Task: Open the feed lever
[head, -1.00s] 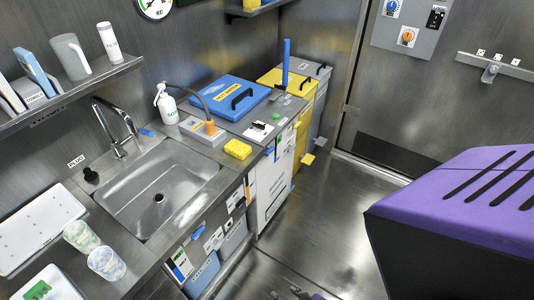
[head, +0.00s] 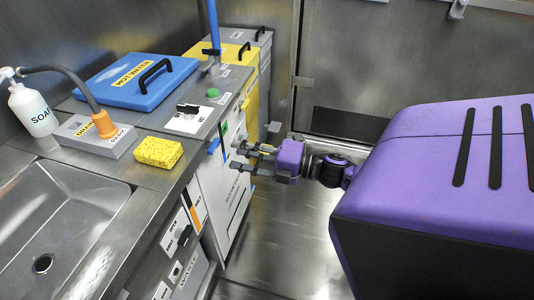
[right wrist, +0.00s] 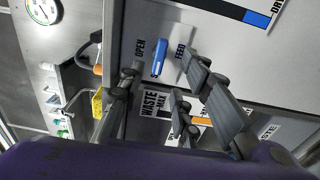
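The feed lever (right wrist: 159,58) is a small blue handle on a pale front panel, between the printed words OPEN and FEED in the right wrist view. In the head view, a blue handle (head: 213,146) shows on the cabinet front just below the counter edge. My right gripper (head: 238,155) is open and empty, its fingers pointing at the cabinet front just right of that handle. In the right wrist view its fingers (right wrist: 162,65) are spread on either side of the lever, which appears beyond them; I see no contact. My left gripper is not in view.
The counter holds a yellow sponge (head: 158,151), a grey drain box (head: 95,135), a soap bottle (head: 33,110) and a blue hot water lid (head: 135,82). A sink (head: 60,215) is at left. A yellow bin (head: 252,92) stands behind. The floor (head: 285,230) is clear.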

